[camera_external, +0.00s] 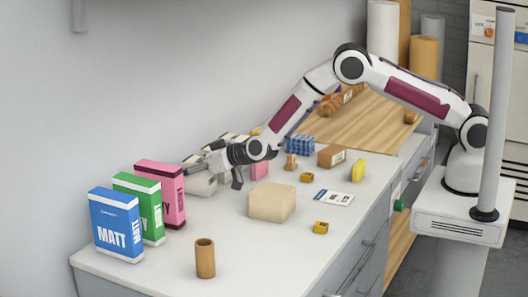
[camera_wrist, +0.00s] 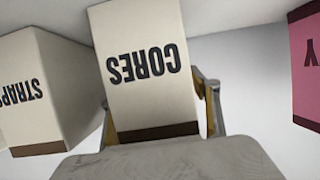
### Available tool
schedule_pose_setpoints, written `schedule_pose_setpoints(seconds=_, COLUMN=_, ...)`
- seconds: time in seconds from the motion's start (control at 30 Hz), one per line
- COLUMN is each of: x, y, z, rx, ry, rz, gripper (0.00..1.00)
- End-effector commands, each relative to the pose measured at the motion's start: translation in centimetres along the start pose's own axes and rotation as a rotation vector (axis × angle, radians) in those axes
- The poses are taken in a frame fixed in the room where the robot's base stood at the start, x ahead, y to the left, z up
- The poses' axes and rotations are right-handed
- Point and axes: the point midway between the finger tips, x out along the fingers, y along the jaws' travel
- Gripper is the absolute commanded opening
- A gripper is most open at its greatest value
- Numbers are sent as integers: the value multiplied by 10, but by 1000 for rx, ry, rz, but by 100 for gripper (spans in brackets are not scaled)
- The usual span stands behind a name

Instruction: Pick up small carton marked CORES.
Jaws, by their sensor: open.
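The small cream carton marked CORES (camera_wrist: 150,70) fills the middle of the wrist view, its lettering upside down and a brown band at its lower edge in the picture. My gripper (camera_wrist: 160,108) is open, with a finger showing at each side of this carton; I cannot tell whether they touch it. In the external view the pale carton (camera_external: 203,186) beside the pink box is partly hidden by my gripper (camera_external: 214,172), and its lettering cannot be read there.
A similar carton marked STRAPS (camera_wrist: 45,85) stands close on the left in the wrist view. A pink box (camera_external: 173,207), green box (camera_external: 150,225) and blue box (camera_external: 117,235) stand at the left. A cream block (camera_external: 272,203) and brown cylinder (camera_external: 205,260) stand in front.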

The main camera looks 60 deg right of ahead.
Motion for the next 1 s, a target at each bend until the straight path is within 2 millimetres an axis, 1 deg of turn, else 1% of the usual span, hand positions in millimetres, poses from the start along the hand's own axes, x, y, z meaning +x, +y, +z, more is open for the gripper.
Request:
schedule_pose_setpoints(seconds=0.47, x=0, y=0, z=0, rx=0, ry=0, rz=0, gripper=61)
schedule_pose_setpoints(seconds=0.57, x=0, y=0, z=0, rx=0, ry=0, rz=0, gripper=38)
schedule_pose_setpoints(seconds=0.6, x=0, y=0, z=0, rx=0, ry=0, rz=0, gripper=27)
schedule_pose_setpoints(seconds=0.67, x=0, y=0, z=0, rx=0, ry=0, rz=0, gripper=13)
schedule_pose_setpoints(seconds=1.0, x=0, y=0, z=-2, rx=0, ry=2, rz=0, gripper=13)
